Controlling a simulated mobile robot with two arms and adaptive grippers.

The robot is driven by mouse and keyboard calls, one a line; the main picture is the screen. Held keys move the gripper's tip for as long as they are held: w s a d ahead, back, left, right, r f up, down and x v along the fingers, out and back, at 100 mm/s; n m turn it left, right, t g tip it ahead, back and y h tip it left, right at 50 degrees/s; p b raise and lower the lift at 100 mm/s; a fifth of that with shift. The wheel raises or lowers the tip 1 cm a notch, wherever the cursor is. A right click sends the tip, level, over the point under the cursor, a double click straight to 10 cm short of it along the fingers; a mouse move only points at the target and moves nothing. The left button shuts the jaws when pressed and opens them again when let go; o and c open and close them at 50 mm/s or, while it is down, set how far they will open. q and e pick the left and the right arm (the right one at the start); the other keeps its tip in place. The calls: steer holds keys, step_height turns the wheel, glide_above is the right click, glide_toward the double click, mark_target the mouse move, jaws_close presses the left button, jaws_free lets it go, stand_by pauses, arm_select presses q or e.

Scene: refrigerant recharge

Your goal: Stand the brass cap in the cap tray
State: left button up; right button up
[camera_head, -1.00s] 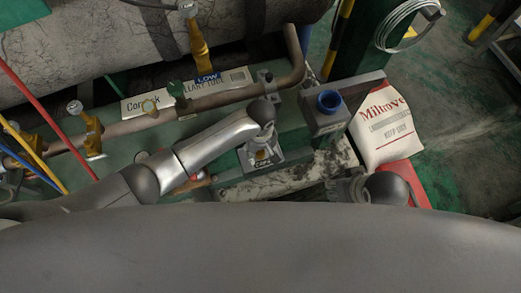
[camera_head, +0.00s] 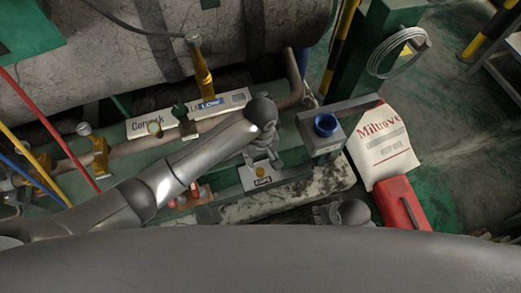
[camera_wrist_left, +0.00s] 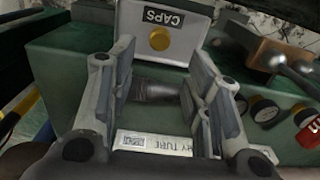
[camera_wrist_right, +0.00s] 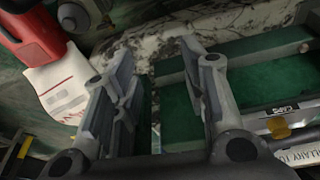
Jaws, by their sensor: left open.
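The grey cap tray (camera_head: 279,172), labelled CAPS, sits on the green bench below my left gripper in the head view. It also shows at the top of the left wrist view (camera_wrist_left: 190,14). The round brass cap (camera_wrist_left: 159,38) shows at the tray, by the label; I cannot tell how it is seated. It is a small yellow spot in the head view (camera_head: 261,171). My left gripper (camera_wrist_left: 156,85) is open, with the cap beyond its fingers and apart from them. My right gripper (camera_wrist_right: 155,72) is open and empty, low in the head view (camera_head: 327,213).
A grey block with a blue cup (camera_head: 326,124) stands right of the tray. A pipe with brass valves (camera_head: 100,155) runs behind the bench. A dark cylinder (camera_wrist_left: 155,91) shows between my left fingers.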

arm_select(q)
step_height(320, 180, up, 2)
steer(key=shift+r, duration=0.25)
arm_select(e)
steer(key=f, duration=0.2)
steer(key=shift+s+f, duration=0.3)
steer(key=shift+s, duration=0.05)
